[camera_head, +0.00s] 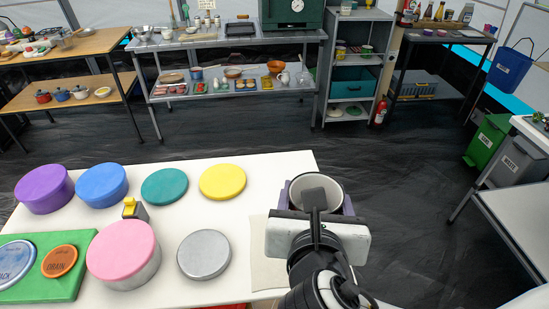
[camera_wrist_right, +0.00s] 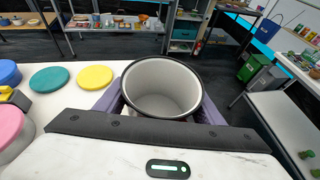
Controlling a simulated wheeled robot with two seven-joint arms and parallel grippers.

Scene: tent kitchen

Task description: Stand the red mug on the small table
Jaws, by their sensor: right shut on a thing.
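My right gripper (camera_head: 316,193) is shut on a round open vessel (camera_head: 318,188) with a pale inside and a dark rim. The vessel appears empty and roughly upright, between purple fingers, also in the right wrist view (camera_wrist_right: 162,90). Its outer side is hidden by the gripper, so I cannot tell whether it is the red mug. It is held at the right end of a white table (camera_head: 185,215). A second white table (camera_head: 520,215) stands at the right edge. I cannot tell which one is the small table. My left gripper is not in view.
The nearer table bears several coloured round lids or tins, including a pink one (camera_head: 123,250) and a grey one (camera_head: 204,254), and a green board (camera_head: 60,285). Green and grey bins (camera_head: 487,140) stand at the right. Dark floor lies between the tables. Shelves line the back.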

